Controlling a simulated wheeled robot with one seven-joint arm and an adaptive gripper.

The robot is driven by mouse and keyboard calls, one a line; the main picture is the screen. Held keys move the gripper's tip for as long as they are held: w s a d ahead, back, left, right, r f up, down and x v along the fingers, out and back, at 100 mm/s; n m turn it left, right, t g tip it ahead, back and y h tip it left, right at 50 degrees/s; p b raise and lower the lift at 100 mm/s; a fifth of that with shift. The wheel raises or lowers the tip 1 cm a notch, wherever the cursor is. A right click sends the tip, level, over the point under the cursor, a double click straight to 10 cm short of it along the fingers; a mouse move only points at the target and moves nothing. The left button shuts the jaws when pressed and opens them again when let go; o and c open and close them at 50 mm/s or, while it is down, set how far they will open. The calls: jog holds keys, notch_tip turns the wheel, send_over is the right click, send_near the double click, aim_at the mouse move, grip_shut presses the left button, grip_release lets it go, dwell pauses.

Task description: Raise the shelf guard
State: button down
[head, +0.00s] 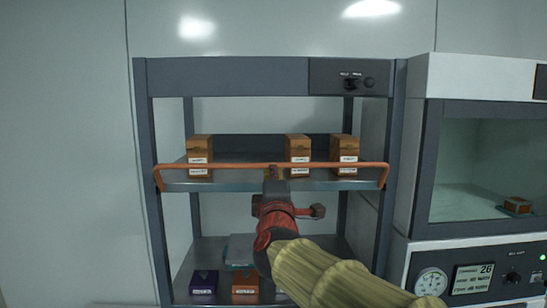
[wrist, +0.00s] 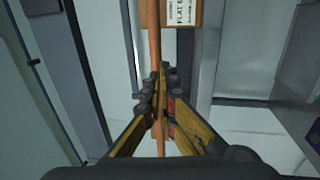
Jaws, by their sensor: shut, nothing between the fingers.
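The shelf guard (head: 222,165) is an orange-brown bar along the front of the upper shelf, with bent ends at the two front posts. It stands across the lower part of the wooden boxes on that shelf. In the wrist view the guard (wrist: 154,35) runs up the picture to the fingertips. My gripper (head: 273,175) is at the middle of the guard, its fingertips at or just under the bar. In the wrist view my gripper (wrist: 160,85) has its fingers together, with nothing seen held between them. I cannot tell whether they touch the bar.
Wooden boxes (head: 199,150) with labels stand behind the guard on the upper shelf (head: 235,183). A purple box (head: 204,282) and an orange-brown box (head: 245,289) are on the lower shelf. An instrument with a glass window (head: 480,165) stands close on the right.

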jog(key=shift+w+r+p, duration=0.6)
jog(key=shift+w+p, duration=0.25)
jog(key=shift+p, duration=1.35)
jog(key=shift+w+r+p, duration=0.6)
jog(key=shift+w+p, duration=0.2)
jog(key=shift+p, duration=1.35)
jog(key=shift+w, duration=0.15)
jog(key=shift+d, duration=0.15)
